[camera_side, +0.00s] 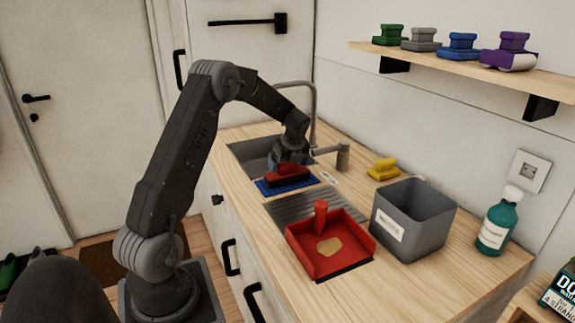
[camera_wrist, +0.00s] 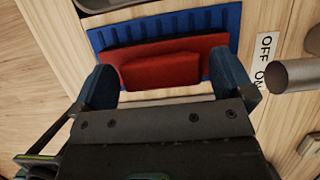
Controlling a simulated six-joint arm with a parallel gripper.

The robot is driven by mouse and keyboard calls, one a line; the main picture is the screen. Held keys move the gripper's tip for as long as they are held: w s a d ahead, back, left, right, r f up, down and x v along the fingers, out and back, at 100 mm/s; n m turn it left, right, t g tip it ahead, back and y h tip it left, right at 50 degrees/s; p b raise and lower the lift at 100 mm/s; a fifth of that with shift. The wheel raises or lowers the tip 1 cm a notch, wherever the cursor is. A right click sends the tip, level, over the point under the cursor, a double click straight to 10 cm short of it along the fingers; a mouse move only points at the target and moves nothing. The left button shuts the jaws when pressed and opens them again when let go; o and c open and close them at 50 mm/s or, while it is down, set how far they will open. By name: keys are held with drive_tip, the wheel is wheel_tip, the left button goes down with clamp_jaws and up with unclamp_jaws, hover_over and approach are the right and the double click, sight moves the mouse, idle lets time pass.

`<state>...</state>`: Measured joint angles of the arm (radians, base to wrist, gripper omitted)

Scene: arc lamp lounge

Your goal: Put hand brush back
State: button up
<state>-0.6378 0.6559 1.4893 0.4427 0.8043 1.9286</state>
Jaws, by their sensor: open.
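The red hand brush (camera_side: 290,173) lies on a blue ribbed mat (camera_side: 268,187) on the wooden counter, between the sink and the ridged drainer. The wrist view shows the brush (camera_wrist: 175,56) with its raised red block towards me, and the mat (camera_wrist: 218,20) behind it. My gripper (camera_wrist: 164,90) is open, with one dark blue finger near each end of the raised block. It is not closed on anything, and I cannot tell whether it touches the brush. In the side view my gripper (camera_side: 290,161) is just over the brush and partly hides it.
The faucet (camera_side: 313,110) rises behind the sink. Several coloured items sit on the wall shelf (camera_side: 440,65).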

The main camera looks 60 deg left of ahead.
drive_tip(key=v, duration=1.1)
drive_tip(key=s+d+r+n+t, duration=0.25)
drive_tip(key=d+r+n, duration=0.3)
drive_tip(key=d, duration=0.65)
drive_tip(key=s+d+n+t+h, duration=0.3)
drive_tip(key=s+d+n, duration=0.9)
drive_tip(key=s+d, duration=0.7)
drive_tip(key=shift+d+r+h, duration=0.3)
drive_tip(key=shift+d+h, duration=0.5)
drive_tip(key=shift+d, duration=0.15)
